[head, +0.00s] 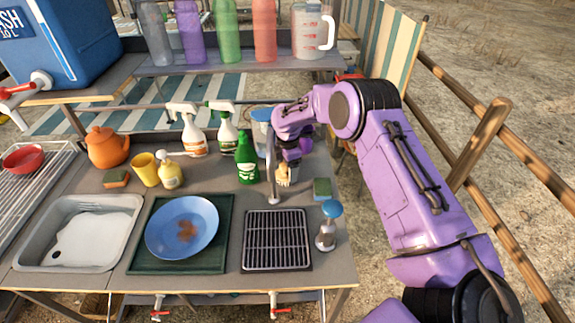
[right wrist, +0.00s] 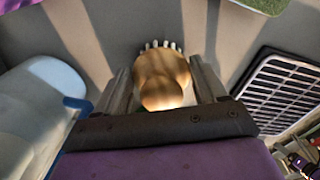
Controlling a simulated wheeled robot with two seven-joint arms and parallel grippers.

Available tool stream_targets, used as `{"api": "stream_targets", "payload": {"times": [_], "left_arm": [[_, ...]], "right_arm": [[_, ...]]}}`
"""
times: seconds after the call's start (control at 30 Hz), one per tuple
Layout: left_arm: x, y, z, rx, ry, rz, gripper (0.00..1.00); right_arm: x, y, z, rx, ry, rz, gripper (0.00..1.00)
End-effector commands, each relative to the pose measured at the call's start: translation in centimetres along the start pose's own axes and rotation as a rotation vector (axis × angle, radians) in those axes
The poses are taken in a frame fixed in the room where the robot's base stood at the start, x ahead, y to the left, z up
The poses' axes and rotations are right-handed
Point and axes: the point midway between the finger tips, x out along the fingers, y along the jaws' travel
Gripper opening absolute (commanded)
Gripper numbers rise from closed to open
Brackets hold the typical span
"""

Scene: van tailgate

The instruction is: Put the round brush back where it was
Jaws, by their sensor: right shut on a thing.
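The round brush (head: 284,174) has a pale wooden body and light bristles. It is upright near the back right of the counter, just right of the thin tap. My right gripper (head: 288,158) comes down from above and is shut on it. In the right wrist view, the brush's rounded wooden top (right wrist: 162,80) sits between the two fingers, with bristle tips showing beyond it. I cannot tell whether the bristles touch the counter. My left gripper is not in view.
A green bottle (head: 246,158) and the tap (head: 271,170) stand left of the brush. A sponge (head: 322,188) lies to its right. A black rack (head: 277,240) and a blue-topped brush (head: 328,226) are in front. A blue-lidded container (head: 262,128) stands behind.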

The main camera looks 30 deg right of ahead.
Motion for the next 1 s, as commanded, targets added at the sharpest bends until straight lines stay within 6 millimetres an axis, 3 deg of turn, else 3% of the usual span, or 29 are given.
{"api": "stream_targets", "payload": {"times": [0.2, 0.23, 0.3, 0.67, 1.0], "left_arm": [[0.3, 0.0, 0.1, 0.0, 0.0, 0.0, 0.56], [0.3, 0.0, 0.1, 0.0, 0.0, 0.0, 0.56], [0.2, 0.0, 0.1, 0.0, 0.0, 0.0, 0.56], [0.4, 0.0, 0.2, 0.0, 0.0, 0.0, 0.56], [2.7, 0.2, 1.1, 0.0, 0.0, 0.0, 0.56]], "right_arm": [[0.5, 0.0, 0.0, 0.0, 0.001, -0.001, 0.47], [0.3, 0.0, 0.0, 0.0, 0.001, -0.001, 0.81], [0.3, 0.0, 0.0, 0.001, 0.001, -0.001, 0.97], [-0.5, 0.1, -0.1, 0.0, 0.001, 0.001, 0.97], [-8.6, 0.1, 0.0, 0.001, 0.003, 0.004, 0.97]]}}
